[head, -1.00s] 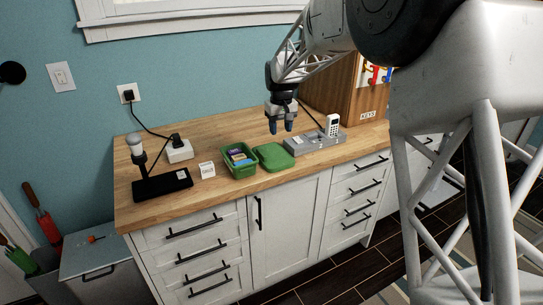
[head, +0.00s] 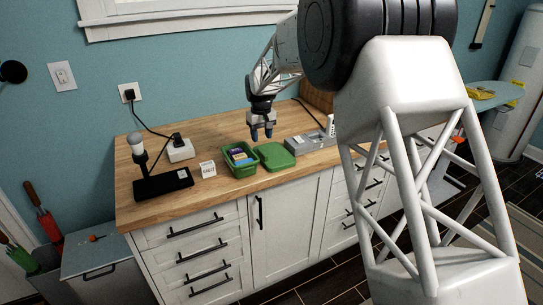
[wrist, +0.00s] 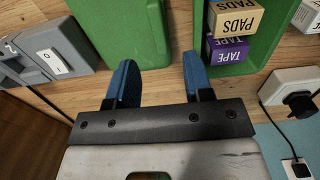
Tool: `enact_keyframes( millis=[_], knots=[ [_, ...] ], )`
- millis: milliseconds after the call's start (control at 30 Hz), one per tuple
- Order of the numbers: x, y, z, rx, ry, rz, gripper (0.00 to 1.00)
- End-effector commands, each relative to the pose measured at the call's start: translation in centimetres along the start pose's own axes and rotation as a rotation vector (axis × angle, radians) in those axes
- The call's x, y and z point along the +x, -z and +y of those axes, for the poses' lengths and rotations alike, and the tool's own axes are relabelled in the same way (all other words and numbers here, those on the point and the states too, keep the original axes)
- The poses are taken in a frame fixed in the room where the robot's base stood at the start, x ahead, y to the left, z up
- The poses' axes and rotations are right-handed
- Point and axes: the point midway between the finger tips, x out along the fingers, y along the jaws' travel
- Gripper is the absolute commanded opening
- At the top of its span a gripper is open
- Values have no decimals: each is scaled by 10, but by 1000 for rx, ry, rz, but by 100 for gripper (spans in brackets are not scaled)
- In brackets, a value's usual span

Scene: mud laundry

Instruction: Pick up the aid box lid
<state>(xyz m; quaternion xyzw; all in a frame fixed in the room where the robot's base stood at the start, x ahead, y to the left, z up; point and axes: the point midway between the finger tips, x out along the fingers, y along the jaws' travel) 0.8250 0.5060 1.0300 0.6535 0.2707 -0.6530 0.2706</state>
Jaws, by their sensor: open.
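The green aid box lid (head: 275,155) lies flat on the wooden counter, just right of the open green aid box (head: 229,162). In the wrist view the lid (wrist: 115,30) is at the top, left of centre, and the aid box (wrist: 268,58) is at the top right with boxes marked PADS and TAPE inside. My gripper (head: 262,134) hangs fingers down above the counter, behind the lid and box. In the wrist view its blue fingers (wrist: 160,82) are apart, with bare wood between their tips. The lid is outside the fingers.
The counter behind the box is mostly clear.

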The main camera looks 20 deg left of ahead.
Motion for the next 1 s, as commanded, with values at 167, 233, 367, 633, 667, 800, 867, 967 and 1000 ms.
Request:
enact_keyframes(
  millis=[167, 233, 367, 633, 667, 800, 867, 967, 1000],
  knots=[
    [15, -1, 0, 0, 0, -2, 47],
    [17, 0, 0, 0, 0, -1, 47],
    [18, 0, 0, 0, 0, 0, 47],
    [21, 0, 0, 0, 0, -1, 47],
    [22, 0, 0, 0, 0, -1, 47],
    [34, -1, 1, 0, 1, -3, 47],
    [41, -1, 2, 0, 1, -3, 47],
    [52, -1, 2, 0, 0, -2, 47],
    [56, -1, 2, 0, 0, -2, 47]
  ],
)
